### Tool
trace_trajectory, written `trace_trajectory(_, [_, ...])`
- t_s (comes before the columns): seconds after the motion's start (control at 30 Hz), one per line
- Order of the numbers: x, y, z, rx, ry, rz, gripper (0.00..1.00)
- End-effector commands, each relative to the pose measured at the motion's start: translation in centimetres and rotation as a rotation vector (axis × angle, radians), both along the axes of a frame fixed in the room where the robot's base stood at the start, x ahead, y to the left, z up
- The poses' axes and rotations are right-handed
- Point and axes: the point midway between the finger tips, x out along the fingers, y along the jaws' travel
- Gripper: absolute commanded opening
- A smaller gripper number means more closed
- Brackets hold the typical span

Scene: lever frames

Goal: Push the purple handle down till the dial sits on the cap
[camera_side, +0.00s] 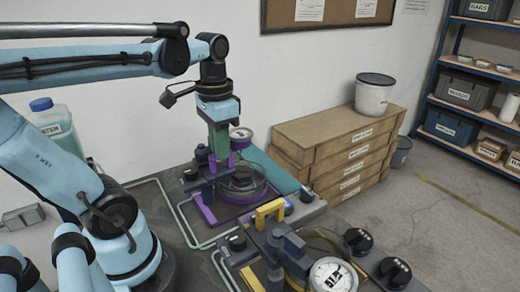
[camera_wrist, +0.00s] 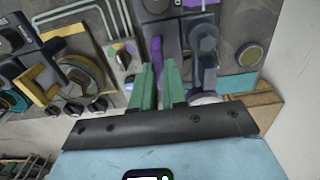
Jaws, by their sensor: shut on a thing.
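The purple handle (camera_wrist: 157,55) runs up between my green fingers in the wrist view. My gripper (camera_wrist: 158,85) is shut on it; in the side view my gripper (camera_side: 219,150) points down over the purple-trimmed frame (camera_side: 207,212), its fingers hiding most of the handle. A white dial with a purple rim (camera_side: 241,134) stands raised behind the fingers. A dark round part (camera_side: 242,180) lies lower, inside a clear ring; I cannot tell whether this is the cap. The dial looks apart from that part. In the wrist view the dial is mostly hidden behind my gripper.
A second frame with a yellow handle (camera_side: 270,212) and a white dial (camera_side: 333,276) stands close in front. Black knobs (camera_side: 395,271) sit beside it. Wooden drawers (camera_side: 335,150) stand behind at right. A jug with a blue lid (camera_side: 55,122) is at the left.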

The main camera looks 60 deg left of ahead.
Motion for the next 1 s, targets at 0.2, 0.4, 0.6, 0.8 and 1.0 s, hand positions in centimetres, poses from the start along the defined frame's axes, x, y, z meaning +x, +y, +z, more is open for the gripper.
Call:
trace_trajectory(0.2, [0.2,0.1,-2.2,0.002,0.000,0.001,0.00])
trace_trajectory(0.4, [0.2,0.1,-4.3,0.002,-0.003,0.000,0.00])
trace_trajectory(0.6, [0.1,0.1,-5.0,0.003,-0.004,0.000,0.00])
trace_trajectory(0.8, [0.1,0.1,-5.0,0.003,-0.004,0.000,0.00])
trace_trajectory(1.0, [0.0,0.1,-5.0,0.004,-0.004,0.001,0.38])
